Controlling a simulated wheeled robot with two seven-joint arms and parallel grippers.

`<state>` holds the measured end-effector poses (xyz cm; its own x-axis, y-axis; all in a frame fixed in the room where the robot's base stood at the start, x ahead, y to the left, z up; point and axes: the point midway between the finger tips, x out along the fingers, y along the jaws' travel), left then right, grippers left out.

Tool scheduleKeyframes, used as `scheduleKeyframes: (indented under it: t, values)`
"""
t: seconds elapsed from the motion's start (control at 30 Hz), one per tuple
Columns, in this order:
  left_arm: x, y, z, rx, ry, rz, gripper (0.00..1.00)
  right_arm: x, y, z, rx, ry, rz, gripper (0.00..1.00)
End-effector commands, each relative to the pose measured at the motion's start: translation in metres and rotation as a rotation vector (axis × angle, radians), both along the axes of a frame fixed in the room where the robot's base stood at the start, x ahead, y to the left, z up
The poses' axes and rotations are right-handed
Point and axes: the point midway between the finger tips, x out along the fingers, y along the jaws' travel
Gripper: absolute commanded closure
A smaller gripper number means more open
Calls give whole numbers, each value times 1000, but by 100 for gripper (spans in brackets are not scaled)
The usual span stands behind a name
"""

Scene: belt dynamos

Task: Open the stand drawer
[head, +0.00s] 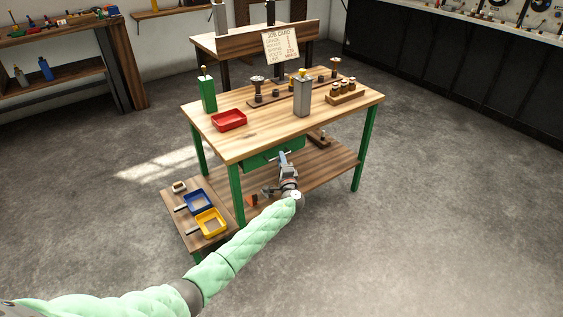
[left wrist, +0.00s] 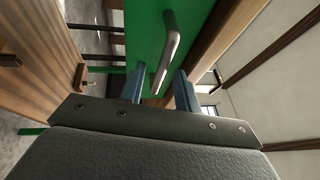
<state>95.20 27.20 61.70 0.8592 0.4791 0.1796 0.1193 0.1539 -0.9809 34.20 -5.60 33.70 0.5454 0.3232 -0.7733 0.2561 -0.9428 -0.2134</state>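The stand (head: 295,118) is a wooden bench with green legs. Its green drawer (head: 262,160) sits under the front edge of the top and looks shut. My left gripper (head: 284,160) is in front of the drawer, with its fingers towards it. In the left wrist view the green drawer front (left wrist: 146,28) carries a grey metal bar handle (left wrist: 170,48). The two blue-grey fingers of my left gripper (left wrist: 157,90) are apart, with the handle's near end between them; I see no finger closed on it. My right gripper is not in view.
A low side shelf holds a blue tray (head: 197,202) and a yellow tray (head: 210,223). The floor in front and right is clear.

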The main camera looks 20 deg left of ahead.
Motion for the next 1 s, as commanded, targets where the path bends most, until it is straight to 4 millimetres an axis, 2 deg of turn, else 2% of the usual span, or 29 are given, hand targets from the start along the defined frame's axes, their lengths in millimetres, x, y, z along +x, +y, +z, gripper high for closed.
scheduleKeyframes:
  t: [0.03, 0.2, 0.57, 0.67, 0.77, 1.0]
  values:
    - [0, 0, 0, 0, 0, 0, 70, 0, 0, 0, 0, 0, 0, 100]
    - [0, 0, 0, 0, 0, 0, 100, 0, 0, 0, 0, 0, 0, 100]
    - [-6, -7, -1, -2, -1, 0, 100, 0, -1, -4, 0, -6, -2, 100]
    - [-15, -20, -2, -3, 0, -1, 100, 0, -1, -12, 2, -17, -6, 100]
    - [-29, -38, -3, -4, 0, -3, 100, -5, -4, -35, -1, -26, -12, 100]
    - [-73, -93, -4, -4, 0, -2, 100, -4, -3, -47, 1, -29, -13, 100]
